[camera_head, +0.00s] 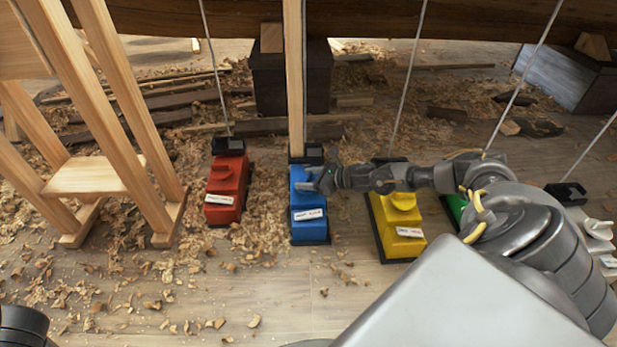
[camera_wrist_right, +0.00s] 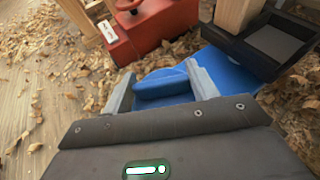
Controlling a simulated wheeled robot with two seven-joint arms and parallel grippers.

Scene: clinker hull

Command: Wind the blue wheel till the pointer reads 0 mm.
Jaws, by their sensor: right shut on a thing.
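The blue unit (camera_head: 310,228) stands on the floor below the hull, with a white label (camera_head: 308,214) on its front whose text is too small to read. My right gripper (camera_head: 312,184) reaches in from the right over the top of this unit. In the right wrist view its two grey fingers are shut on the raised bar of the blue wheel (camera_wrist_right: 165,88), one finger on each side. The gripper partly hides the wheel in the head view. I cannot make out a pointer or its reading. My left gripper is not in view.
A wooden post (camera_head: 294,80) rises behind the blue unit. A wooden trestle (camera_head: 95,178) stands left. Wood shavings cover much of the floor.

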